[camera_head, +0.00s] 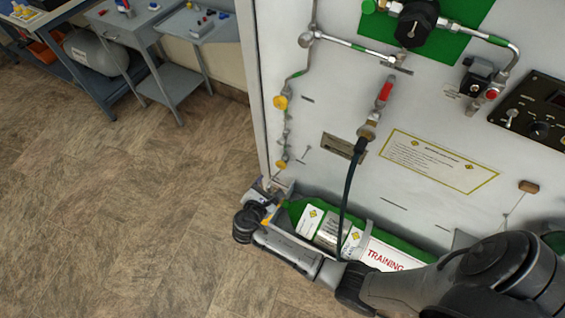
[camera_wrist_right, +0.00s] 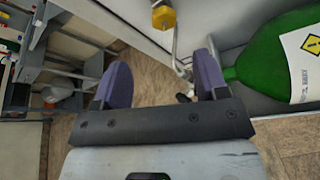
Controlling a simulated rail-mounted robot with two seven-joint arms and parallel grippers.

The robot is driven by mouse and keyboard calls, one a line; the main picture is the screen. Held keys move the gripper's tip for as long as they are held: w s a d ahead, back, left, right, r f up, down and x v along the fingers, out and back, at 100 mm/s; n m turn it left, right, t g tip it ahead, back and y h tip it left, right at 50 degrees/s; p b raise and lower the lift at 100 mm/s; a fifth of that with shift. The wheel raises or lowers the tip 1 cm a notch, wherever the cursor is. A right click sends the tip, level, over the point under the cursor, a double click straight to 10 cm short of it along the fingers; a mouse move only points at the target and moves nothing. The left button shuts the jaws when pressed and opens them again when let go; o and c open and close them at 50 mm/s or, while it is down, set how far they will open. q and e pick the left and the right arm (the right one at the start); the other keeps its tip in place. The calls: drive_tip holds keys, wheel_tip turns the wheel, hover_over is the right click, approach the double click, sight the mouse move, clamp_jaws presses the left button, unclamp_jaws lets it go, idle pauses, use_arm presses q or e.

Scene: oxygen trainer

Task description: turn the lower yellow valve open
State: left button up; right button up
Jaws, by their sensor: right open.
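The lower yellow valve (camera_head: 281,165) is a small yellow knob on the thin pipe at the left edge of the white panel (camera_head: 335,105). The upper yellow valve (camera_head: 280,103) sits above it on the same line. My right gripper (camera_head: 271,186) is just below the lower valve in the head view. In the right wrist view its two purple-padded fingers (camera_wrist_right: 161,72) are apart with no valve between them. A yellow knob (camera_wrist_right: 163,17), seemingly the lower valve, shows beyond the fingertips there, apart from them. My left gripper is out of view.
A green cylinder labelled TRAINING (camera_head: 385,257) lies along the panel's foot, close to my right arm; it also shows beside the right finger (camera_wrist_right: 265,65). A black hose (camera_head: 347,195) hangs in front of the panel. Open floor (camera_head: 120,210) lies to the left, with grey tables (camera_head: 130,25) behind.

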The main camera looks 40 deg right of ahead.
sight(281, 166)
drive_tip(key=shift+n, duration=0.3)
drive_tip(key=b+x, duration=0.3)
drive_tip(key=x, duration=0.8)
drive_tip(key=shift+d+f, duration=0.35)
drive_tip(key=shift+d, duration=0.05)
drive_tip(key=shift+b+x, duration=0.45)
drive_tip(key=shift+x, duration=0.5)
drive_tip(key=shift+c, duration=0.4)
